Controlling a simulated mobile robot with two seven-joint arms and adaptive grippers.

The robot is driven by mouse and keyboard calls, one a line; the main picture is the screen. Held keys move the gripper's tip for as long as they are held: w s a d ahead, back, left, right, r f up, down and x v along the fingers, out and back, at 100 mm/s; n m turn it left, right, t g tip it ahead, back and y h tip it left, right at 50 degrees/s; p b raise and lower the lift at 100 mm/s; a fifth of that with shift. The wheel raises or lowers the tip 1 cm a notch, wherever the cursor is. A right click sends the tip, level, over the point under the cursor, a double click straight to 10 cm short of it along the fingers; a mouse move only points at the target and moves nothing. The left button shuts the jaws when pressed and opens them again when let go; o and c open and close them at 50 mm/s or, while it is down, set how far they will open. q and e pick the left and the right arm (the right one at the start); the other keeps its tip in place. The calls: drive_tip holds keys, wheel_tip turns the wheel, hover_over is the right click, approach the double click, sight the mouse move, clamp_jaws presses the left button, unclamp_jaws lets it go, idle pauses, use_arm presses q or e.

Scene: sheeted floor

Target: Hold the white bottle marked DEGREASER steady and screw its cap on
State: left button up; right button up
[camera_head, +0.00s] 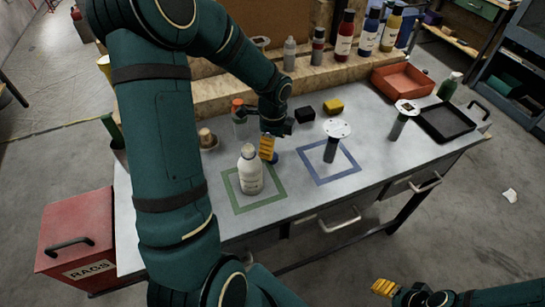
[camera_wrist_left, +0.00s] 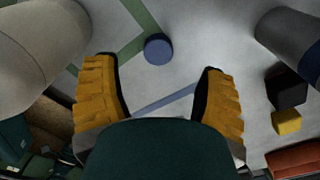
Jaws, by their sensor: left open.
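The white bottle (camera_head: 249,170) stands upright inside the green square outline; its label is too small to read. Its pale body also shows at the upper left of the left wrist view (camera_wrist_left: 38,48). A blue round cap (camera_wrist_left: 158,49) lies on the bench just right of the bottle, partly hidden in the head view (camera_head: 275,156). My left gripper (camera_head: 268,148) is above the bench by the cap, right of the bottle. In the left wrist view its yellow fingers (camera_wrist_left: 158,72) are apart, with the cap ahead between them. My right gripper (camera_head: 384,288) is in front of the bench, low in view.
A grey post with a white disc top (camera_head: 331,150) stands in the blue square outline. A black block (camera_head: 305,114) and a yellow block (camera_head: 333,106) lie behind it. A red tray (camera_head: 402,80) and black tray (camera_head: 445,122) are at right.

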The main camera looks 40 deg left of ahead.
use_arm(q)
wheel_tip(320, 180, down, 5)
drive_tip(key=shift+s+f+b, duration=0.1)
drive_tip(key=shift+f+b, duration=0.05)
drive_tip(key=shift+b, duration=0.75)
drive_tip(key=c, duration=0.9)
